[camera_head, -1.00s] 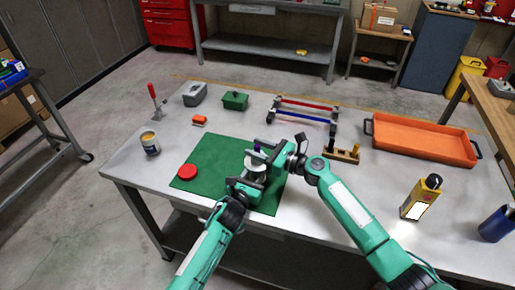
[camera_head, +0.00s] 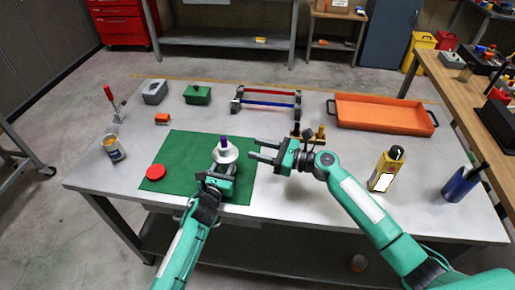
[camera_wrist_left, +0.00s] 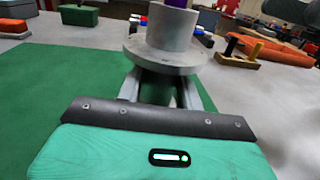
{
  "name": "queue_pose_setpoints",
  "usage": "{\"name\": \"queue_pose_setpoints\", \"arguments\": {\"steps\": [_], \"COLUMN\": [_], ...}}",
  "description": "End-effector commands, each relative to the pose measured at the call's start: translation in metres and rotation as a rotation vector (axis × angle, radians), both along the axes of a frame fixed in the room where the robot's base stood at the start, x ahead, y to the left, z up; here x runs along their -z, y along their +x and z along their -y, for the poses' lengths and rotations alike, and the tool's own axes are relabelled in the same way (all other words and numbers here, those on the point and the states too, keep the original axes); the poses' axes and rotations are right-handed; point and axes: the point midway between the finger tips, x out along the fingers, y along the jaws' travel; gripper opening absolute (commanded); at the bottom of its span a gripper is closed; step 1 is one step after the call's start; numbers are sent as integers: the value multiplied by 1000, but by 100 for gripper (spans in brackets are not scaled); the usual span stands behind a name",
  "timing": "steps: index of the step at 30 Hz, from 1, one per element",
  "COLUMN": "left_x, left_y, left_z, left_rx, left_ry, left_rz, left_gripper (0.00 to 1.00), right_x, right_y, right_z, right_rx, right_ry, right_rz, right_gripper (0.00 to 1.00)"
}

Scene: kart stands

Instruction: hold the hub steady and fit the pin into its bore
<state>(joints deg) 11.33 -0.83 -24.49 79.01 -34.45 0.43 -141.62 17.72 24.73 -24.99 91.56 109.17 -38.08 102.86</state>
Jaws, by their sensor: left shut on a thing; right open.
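The hub (camera_head: 226,157) is a pale grey flanged piece standing upright over the green mat (camera_head: 184,146). A purple pin (camera_head: 223,142) stands upright in the top of the hub; how deep it sits is hidden. My left gripper (camera_head: 222,171) is shut on the hub below its flange. In the left wrist view the hub (camera_wrist_left: 170,50) stands between the fingers, with the lower end of the purple pin (camera_wrist_left: 176,3) at the top edge. My right gripper (camera_head: 254,150) is open and empty, to the right of the hub and apart from it.
A wooden block with pegs (camera_head: 307,137) stands behind my right gripper. An orange tray (camera_head: 383,116), a yellow bottle (camera_head: 386,170) and a blue cup (camera_head: 459,186) are on the right. A red lid (camera_head: 155,172) lies on the mat's left; a tin (camera_head: 113,148) stands beyond it.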

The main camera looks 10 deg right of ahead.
Motion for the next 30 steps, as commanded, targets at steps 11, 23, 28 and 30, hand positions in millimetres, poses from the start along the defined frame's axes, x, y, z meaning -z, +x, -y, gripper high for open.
{"name": "queue_pose_setpoints", "arguments": {"steps": [11,23,28,30], "left_x": [1,2,2,2], "left_y": [0,-17,-48,-61], "left_z": [0,-8,-22,-28], "left_rx": [0,-1,0,0], "left_ry": [1,3,3,3], "left_rz": [-2,-2,-2,-2], "left_gripper": [62,62,62,62], "right_x": [0,0,0,0], "right_y": [0,0,0,0], "right_z": [0,0,0,0], "right_rx": [0,0,0,0], "right_ry": [0,0,0,0], "right_rz": [0,0,0,0], "right_gripper": [42,42,42,42]}}
